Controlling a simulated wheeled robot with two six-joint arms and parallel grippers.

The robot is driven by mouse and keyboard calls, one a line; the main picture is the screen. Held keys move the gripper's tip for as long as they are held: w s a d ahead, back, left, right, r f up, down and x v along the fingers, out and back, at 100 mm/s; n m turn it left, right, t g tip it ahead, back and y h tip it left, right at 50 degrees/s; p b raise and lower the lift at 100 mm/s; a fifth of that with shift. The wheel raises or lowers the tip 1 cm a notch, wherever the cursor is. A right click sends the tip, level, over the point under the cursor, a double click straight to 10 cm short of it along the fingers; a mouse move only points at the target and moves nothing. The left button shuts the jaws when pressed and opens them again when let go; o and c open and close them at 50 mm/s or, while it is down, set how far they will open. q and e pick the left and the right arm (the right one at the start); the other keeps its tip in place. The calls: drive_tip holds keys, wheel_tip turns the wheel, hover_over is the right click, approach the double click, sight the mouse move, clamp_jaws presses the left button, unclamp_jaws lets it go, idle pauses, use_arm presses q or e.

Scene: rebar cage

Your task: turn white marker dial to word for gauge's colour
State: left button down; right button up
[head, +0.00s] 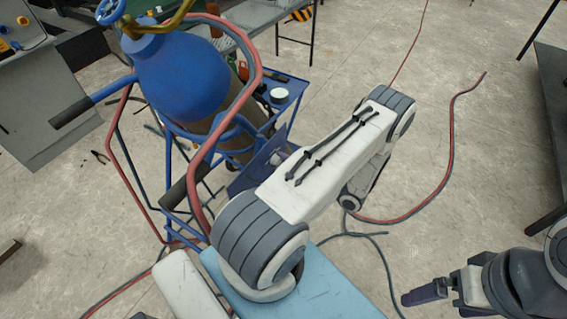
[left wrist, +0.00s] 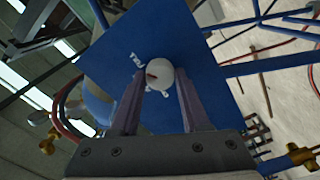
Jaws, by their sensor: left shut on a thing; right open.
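The white marker dial (left wrist: 160,73) is a small round knob on a blue panel (left wrist: 125,45) in the left wrist view. A brownish mark shows on its left side. My left gripper (left wrist: 158,84) is shut on the dial, one finger on each side. White letters stand on the panel around the dial; they are partly covered and I cannot read whole words. The blue panel (head: 252,172) partly shows there beside the arm. My right gripper (head: 428,292) is open and empty at the lower right. I cannot make out the gauge's colour.
A blue gas cylinder (head: 178,78) stands in a blue cart with red and grey hose looped around it. A blue tray (head: 293,88) holds a white round item. Hoses (head: 447,165) lie on the floor. A dark table (head: 553,110) stands at the right edge.

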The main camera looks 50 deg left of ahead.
idle(0.3)
use_arm(q)
drive_tip(key=shift+c, duration=2)
unclamp_jaws()
drive_tip(key=b+v, duration=0.1)
drive_tip(key=v, duration=0.9)
drive_tip(key=shift+d, duration=0.25)
drive_tip(key=shift+w+r, duration=0.1)
